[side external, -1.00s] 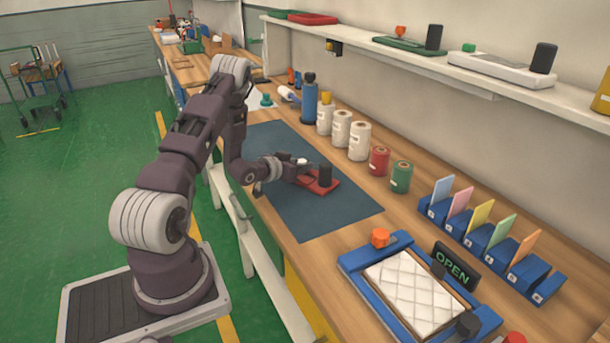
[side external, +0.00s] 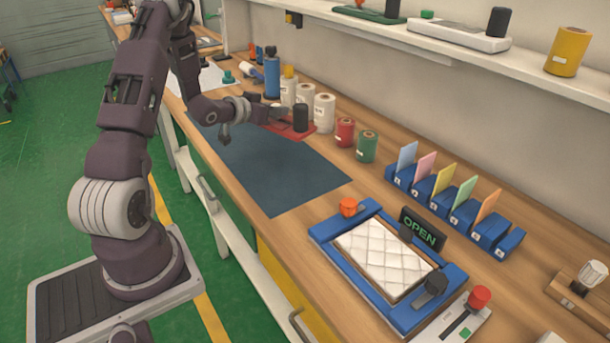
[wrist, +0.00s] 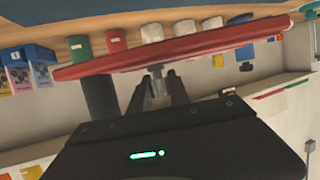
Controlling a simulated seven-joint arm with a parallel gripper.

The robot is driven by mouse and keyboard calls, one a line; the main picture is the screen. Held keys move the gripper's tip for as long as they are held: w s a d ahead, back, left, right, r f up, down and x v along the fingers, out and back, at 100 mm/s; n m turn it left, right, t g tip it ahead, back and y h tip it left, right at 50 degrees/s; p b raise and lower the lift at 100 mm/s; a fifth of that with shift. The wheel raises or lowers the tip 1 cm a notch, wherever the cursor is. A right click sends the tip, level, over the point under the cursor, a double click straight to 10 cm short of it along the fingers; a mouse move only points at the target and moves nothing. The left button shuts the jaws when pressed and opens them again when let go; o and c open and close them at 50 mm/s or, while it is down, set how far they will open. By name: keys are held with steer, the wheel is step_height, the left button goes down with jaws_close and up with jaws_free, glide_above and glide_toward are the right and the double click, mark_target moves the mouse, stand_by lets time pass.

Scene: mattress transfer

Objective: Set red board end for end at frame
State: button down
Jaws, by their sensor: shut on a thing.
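The red board (side external: 290,128) is in my gripper (side external: 274,113) in the side external view, over the back edge of the dark mat beside the rolls. A black knob (side external: 300,117) stands up from the board. In the wrist view the red board (wrist: 190,50) shows nearly edge-on across the fingers (wrist: 158,90), with the black knob (wrist: 100,96) at left. The fingertips are partly hidden by the board. The blue frame (side external: 325,231) lies at the front right, holding a white quilted pad (side external: 383,260), with an OPEN sign (side external: 422,232) at its back edge.
The dark mat (side external: 285,180) is bare between board and frame. White rolls (side external: 324,112), a red roll (side external: 344,132) and a green roll (side external: 367,146) stand close behind the board. Blue card holders (side external: 455,215) stand right of them. A shelf (side external: 440,55) overhangs the back.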

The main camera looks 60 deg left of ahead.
steer(key=s+d+r+m+h, duration=0.1)
steer(key=d+r+m+h, duration=0.1)
steer(key=d, duration=0.8)
steer(key=d+r+m+h, duration=0.2)
steer(key=d+r+h, duration=0.1)
steer(key=d, duration=0.7)
steer(key=s+d+r+m+h, duration=0.1)
steer(key=d+r+m+h, duration=0.2)
steer(key=d, duration=0.7)
steer(key=shift+s, duration=0.35)
